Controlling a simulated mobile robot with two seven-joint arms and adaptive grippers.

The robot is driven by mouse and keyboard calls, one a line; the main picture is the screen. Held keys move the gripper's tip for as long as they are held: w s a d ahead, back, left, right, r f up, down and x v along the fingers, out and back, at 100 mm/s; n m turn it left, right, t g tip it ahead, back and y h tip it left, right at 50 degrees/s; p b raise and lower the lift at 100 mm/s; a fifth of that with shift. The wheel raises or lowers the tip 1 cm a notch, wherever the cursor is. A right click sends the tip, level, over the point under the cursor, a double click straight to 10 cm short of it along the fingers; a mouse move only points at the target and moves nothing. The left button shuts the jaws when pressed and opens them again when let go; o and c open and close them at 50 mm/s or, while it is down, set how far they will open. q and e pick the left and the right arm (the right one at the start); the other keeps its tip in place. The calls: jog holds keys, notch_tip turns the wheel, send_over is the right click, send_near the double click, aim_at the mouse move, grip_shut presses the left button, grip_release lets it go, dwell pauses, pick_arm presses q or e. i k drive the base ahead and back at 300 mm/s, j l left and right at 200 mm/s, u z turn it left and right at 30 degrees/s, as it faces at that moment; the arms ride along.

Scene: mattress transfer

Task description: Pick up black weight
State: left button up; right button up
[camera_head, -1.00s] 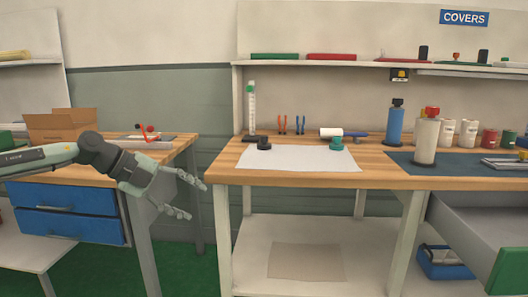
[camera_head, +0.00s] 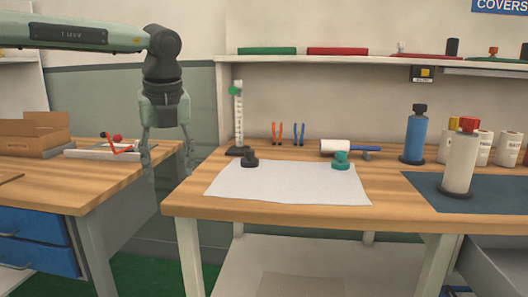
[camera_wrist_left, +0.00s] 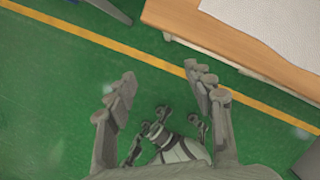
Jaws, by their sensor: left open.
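The black weight (camera_head: 249,158) is a small round piece with a knob on top. It stands on the left part of the white sheet (camera_head: 290,187) on the wooden workbench. My left gripper (camera_head: 167,168) is open and empty, with its fingers pointing down. In the head view it hangs left of the workbench, in front of the gap between the two tables. In the left wrist view the open fingers (camera_wrist_left: 162,88) are over the green floor, with the bench corner and white sheet at the upper right. My right gripper is not in view.
A teal weight (camera_head: 340,161) stands on the right of the sheet. A white graduated column (camera_head: 239,118) stands behind the black weight. The left table (camera_head: 100,185) holds a cardboard box (camera_head: 37,133).

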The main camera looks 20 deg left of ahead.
aim_at(249, 163)
jog(key=i, duration=1.2)
